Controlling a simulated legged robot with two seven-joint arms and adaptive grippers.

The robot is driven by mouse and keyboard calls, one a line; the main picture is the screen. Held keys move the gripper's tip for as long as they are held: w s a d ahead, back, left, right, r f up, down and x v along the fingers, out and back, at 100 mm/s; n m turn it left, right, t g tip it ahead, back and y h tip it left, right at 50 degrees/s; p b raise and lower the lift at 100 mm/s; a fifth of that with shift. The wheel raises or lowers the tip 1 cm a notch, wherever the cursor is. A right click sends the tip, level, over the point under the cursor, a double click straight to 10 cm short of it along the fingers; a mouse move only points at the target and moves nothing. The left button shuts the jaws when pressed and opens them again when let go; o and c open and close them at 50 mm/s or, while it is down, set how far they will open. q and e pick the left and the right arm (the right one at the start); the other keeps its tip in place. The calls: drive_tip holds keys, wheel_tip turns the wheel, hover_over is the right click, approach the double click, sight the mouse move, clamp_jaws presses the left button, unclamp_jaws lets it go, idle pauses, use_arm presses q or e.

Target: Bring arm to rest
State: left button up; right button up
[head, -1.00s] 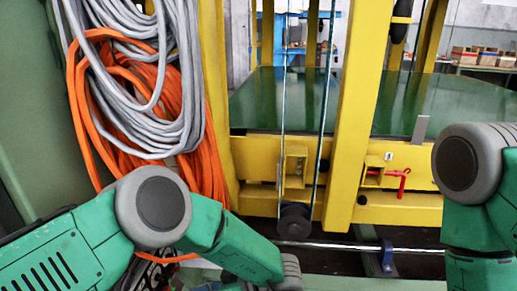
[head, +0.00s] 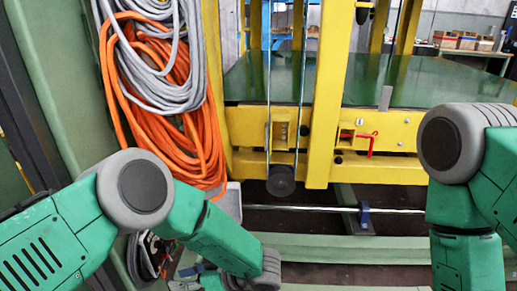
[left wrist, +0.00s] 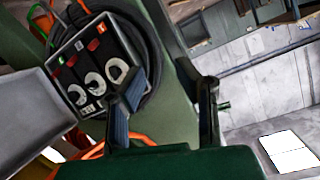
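My left arm comes in at the lower left of the head view, bent at a green and grey joint. Its forearm slopes down to the right and its wrist is near the bottom edge. In the left wrist view my left gripper (left wrist: 167,98) has its two dark fingers spread apart, with nothing between them. Behind the left finger is a control box (left wrist: 90,72) with round pale dials and red switches. My right arm is bent at the right side of the head view; its gripper is out of the picture.
Orange cable (head: 165,100) and grey cable (head: 160,50) hang at the left. A yellow frame (head: 325,100) with a green table top (head: 410,85) stands ahead. A small red handle (head: 365,140) is on the frame. A metal rod (head: 320,208) runs low across the front.

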use_arm(q)
drive_tip(key=a+f+m+t+h, duration=0.7)
drive_tip(key=m+h, duration=0.1)
drive_tip(key=m, duration=0.1)
drive_tip(key=s+a+m+g+h, duration=0.2)
drive_tip(key=s+g+h, duration=0.15)
drive_tip(key=s, duration=0.95)
drive_tip(key=s+a+m+g+h, duration=0.1)
drive_tip(key=s+m+g+h, duration=0.3)
drive_tip(key=s, duration=0.9)
wheel_tip(320, 180, up, 12)
drive_tip(key=n+y+p, duration=0.1)
drive_tip(key=y+p, duration=0.1)
drive_tip(key=p, duration=1)
drive_tip(key=shift+f+p, duration=0.2)
drive_tip(key=shift+p, duration=0.1)
drive_tip(key=shift+w+g, duration=0.2)
drive_tip(key=shift+g, duration=0.05)
